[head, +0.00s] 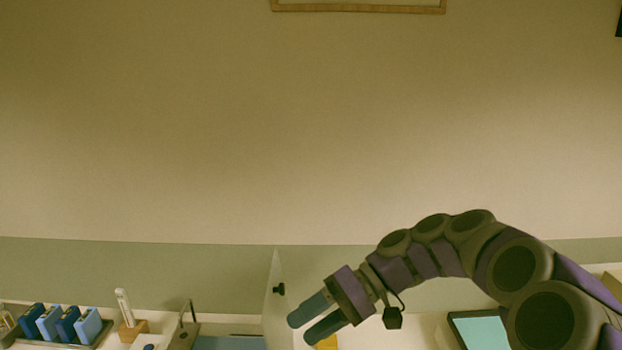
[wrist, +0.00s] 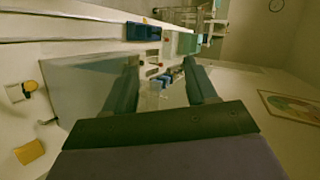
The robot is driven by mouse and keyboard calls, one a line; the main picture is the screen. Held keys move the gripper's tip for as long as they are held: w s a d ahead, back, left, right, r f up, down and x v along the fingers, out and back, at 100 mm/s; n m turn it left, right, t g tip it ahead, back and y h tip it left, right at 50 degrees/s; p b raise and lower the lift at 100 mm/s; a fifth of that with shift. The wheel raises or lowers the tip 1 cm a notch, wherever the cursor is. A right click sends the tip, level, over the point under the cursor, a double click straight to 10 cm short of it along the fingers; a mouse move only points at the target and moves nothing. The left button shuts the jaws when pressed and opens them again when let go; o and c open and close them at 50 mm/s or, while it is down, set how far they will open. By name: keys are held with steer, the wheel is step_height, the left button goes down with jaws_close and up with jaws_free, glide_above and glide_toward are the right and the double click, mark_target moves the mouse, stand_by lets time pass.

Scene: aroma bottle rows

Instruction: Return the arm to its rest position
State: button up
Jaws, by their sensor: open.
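My gripper (head: 303,328) is at the lower middle of the head view, at the end of my purple and dark grey arm, which reaches in from the right and bends downward to the left. Its two blue-grey fingers are apart, with nothing between them that I can see. In the wrist view, my gripper (wrist: 161,62) also shows open, its fingers spread with the bench in the distance between them. The gripper is beside an upright pale panel (head: 272,305) with a black knob; whether they touch I cannot tell.
Several blue blocks (head: 60,322) stand in a rack at the lower left. A wooden holder (head: 133,331) with a white stick is beside them. A teal screen (head: 480,330) sits below my arm. A yellow object (wrist: 30,152) is near the panel.

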steer(key=s+d+f+m+h, duration=0.1)
steer(key=s+f+h, duration=0.15)
steer(key=s, duration=0.45)
steer(key=s+d+f+h, duration=0.1)
steer(key=s+f+h, duration=0.15)
steer(key=s, duration=0.45)
steer(key=s+d+f+m+t+h, duration=0.2)
steer(key=s+d+f+h, duration=0.4)
steer(key=s+d, duration=0.5)
steer(key=shift+s+d+f+m+h, duration=0.3)
steer(key=shift+s+d+f+m, duration=0.15)
steer(key=shift+s+m, duration=0.45)
steer(key=shift+w+a, duration=0.1)
steer(key=shift+a, duration=0.05)
